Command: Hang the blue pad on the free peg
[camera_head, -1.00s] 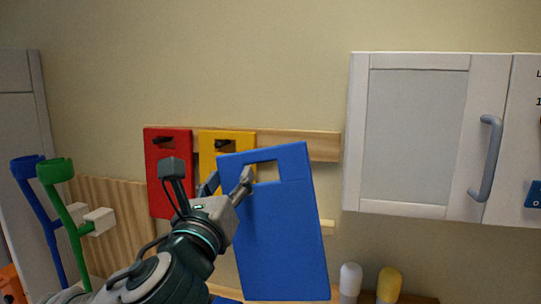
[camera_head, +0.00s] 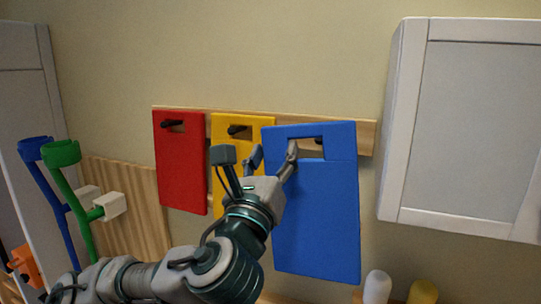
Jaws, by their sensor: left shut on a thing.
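The blue pad (camera_head: 318,220) hangs nearly upright in front of the right part of the wooden rail (camera_head: 366,138), with a slot near its top. My left gripper (camera_head: 272,165) is shut on the blue pad at its upper left edge, with one finger across the front beside the slot. A dark peg (camera_head: 318,140) shows at the right end of the slot; I cannot tell whether it passes through. My right gripper is not in view.
A red pad (camera_head: 180,165) and a yellow pad (camera_head: 230,125) hang on dark pegs to the left. A white cabinet (camera_head: 470,130) stands close on the right. Blue and green crutches (camera_head: 66,155) are at the left. White and yellow rounded objects (camera_head: 377,287) are below.

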